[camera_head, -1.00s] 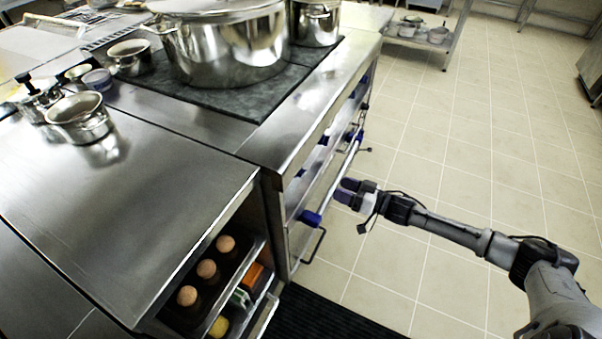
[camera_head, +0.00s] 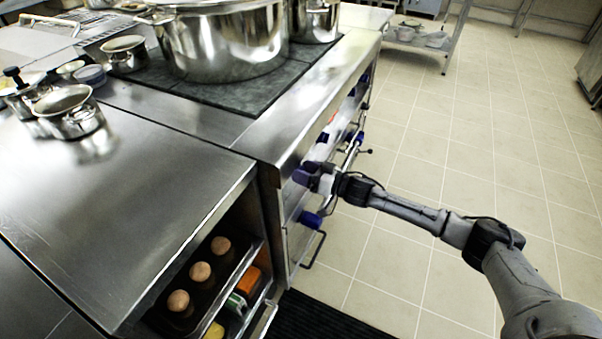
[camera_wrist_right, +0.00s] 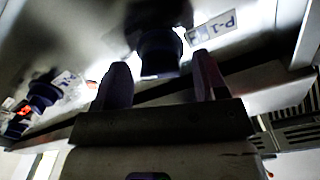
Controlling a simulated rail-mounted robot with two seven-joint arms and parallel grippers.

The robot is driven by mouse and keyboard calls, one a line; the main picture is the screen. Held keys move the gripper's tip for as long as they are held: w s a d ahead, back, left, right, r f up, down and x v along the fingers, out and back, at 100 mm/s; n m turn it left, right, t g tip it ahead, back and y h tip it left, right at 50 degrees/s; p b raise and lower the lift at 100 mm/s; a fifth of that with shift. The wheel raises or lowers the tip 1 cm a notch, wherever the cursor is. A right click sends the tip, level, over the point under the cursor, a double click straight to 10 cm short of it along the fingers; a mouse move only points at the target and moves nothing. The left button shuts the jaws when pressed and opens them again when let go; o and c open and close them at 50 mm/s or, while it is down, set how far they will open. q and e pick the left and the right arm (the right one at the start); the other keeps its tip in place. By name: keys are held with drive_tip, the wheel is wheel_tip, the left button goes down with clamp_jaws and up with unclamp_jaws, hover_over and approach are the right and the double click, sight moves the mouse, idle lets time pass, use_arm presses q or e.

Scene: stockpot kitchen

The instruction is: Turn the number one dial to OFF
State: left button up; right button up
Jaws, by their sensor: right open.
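My right gripper (camera_head: 306,175) is at the front panel of the stove, on the side facing the aisle. In the right wrist view my right gripper (camera_wrist_right: 160,80) is open, with one dark finger on each side. A dark blue dial (camera_wrist_right: 160,50) sits ahead of the gap between the fingertips, and a label (camera_wrist_right: 212,29) that seems to read P-1 is beside it. I cannot tell whether the fingers touch the dial. The gripper hides this part of the panel in the head view. My left gripper is not in view.
Another blue dial (camera_wrist_right: 42,92) with a label is at the left of the wrist view. A blue part (camera_head: 311,220) sits lower on the stove front. A large pot (camera_head: 225,45) stands on the cooktop. An open compartment with eggs (camera_head: 199,272) is at the near corner. The tiled floor (camera_head: 450,180) is clear.

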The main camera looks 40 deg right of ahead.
drive_tip(key=shift+w+a, duration=0.3)
drive_tip(key=shift+w, duration=0.3)
